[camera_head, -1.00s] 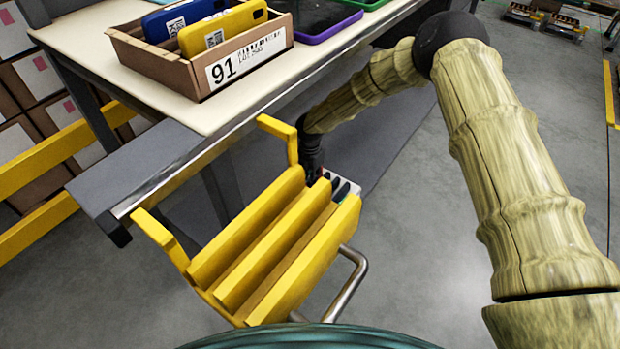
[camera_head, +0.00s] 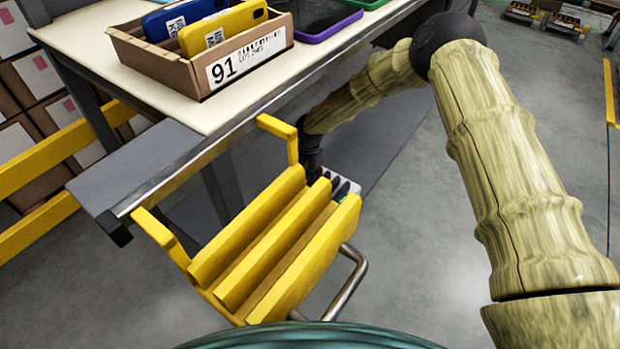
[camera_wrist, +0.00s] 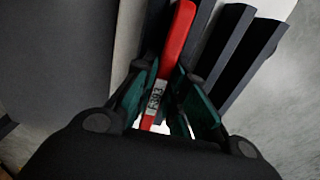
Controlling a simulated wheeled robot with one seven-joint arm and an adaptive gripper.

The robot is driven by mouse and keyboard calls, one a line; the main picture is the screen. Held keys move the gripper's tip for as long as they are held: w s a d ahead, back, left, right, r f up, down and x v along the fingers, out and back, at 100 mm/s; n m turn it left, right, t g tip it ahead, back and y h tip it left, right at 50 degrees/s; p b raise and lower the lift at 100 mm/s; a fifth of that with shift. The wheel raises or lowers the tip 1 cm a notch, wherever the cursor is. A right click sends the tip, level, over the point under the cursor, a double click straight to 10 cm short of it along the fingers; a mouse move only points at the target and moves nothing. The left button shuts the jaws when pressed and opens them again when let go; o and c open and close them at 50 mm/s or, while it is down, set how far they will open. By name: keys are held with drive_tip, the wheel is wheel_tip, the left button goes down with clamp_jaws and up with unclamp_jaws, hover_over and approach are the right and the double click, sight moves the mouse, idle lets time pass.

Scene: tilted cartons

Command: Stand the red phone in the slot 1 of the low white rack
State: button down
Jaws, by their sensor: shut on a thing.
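My gripper (camera_wrist: 166,98) is shut on the red phone (camera_wrist: 178,38) in the wrist view, with a green pad on each side of it. The phone is edge-on, and a pale printed label shows near the fingers. The low white rack (camera_wrist: 274,8) lies beyond, with dark slots side by side. The phone is at the leftmost visible part of the rack; I cannot tell whether its lower edge is inside a slot. In the head view the rack (camera_head: 354,186) shows only partly behind the yellow stand, and the phone and fingertips are hidden.
A yellow slatted stand (camera_head: 270,250) is close in front of the rack, with a metal handle (camera_head: 347,285). The table (camera_head: 80,45) holds a cardboard box (camera_head: 190,82) with blue and yellow phones, plus purple and green trays. Grey floor is open on the right.

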drive_tip(key=c, duration=1.4)
unclamp_jaws()
